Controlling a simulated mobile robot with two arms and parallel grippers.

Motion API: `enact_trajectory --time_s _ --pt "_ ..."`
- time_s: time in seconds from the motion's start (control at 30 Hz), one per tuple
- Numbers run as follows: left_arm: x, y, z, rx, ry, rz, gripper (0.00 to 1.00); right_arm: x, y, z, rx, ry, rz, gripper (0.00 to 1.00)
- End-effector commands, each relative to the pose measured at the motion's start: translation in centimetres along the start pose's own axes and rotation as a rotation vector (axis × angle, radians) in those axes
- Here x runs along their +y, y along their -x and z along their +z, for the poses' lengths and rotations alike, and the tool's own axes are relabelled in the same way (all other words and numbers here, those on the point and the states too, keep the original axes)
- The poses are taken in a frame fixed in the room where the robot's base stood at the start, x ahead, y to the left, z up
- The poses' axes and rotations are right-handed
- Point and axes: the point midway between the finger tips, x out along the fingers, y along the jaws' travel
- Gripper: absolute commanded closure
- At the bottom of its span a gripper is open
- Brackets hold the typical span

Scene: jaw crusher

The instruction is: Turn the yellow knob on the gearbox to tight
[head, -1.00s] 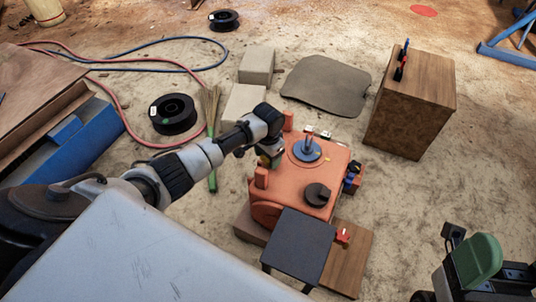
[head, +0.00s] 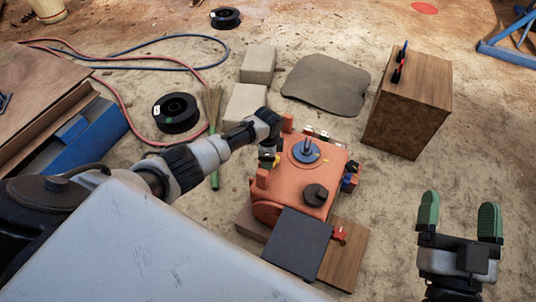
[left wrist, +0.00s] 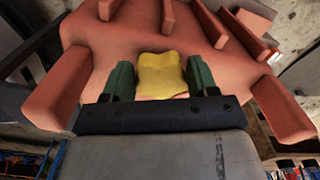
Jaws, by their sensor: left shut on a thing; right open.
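The orange gearbox (head: 290,183) stands on a wooden base in the middle of the head view. My left gripper (head: 268,160) is at its left side, mostly hidden by the wrist. In the left wrist view the yellow knob (left wrist: 162,72) sits between the green fingers of my left gripper (left wrist: 160,80), which is shut on it, against the orange housing. Any tight marking is not readable. My right gripper (head: 459,215) is open and empty, to the right of the gearbox and well apart from it.
A black plate (head: 298,242) stands in front of the gearbox. A wooden box (head: 405,115) is behind right, with red and blue tools on top. Grey blocks (head: 246,103) and a black spool (head: 175,112) lie behind left. Sandy ground between gearbox and right gripper is clear.

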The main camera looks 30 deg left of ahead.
Motion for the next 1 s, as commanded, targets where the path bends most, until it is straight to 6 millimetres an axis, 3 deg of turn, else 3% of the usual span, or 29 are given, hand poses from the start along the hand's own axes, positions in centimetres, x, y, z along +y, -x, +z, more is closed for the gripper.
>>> enact_trajectory --time_s 0.6,1.0 --pt "-0.4 -0.1 -0.1 0.0 -0.572 0.001 0.65 0.0 0.0 0.0 0.002 0.001 0.0 0.14" --pt "-0.6 0.0 -0.2 0.001 -0.814 0.001 0.65 -0.2 0.0 -0.9 0.083 -0.004 -0.006 0.14"
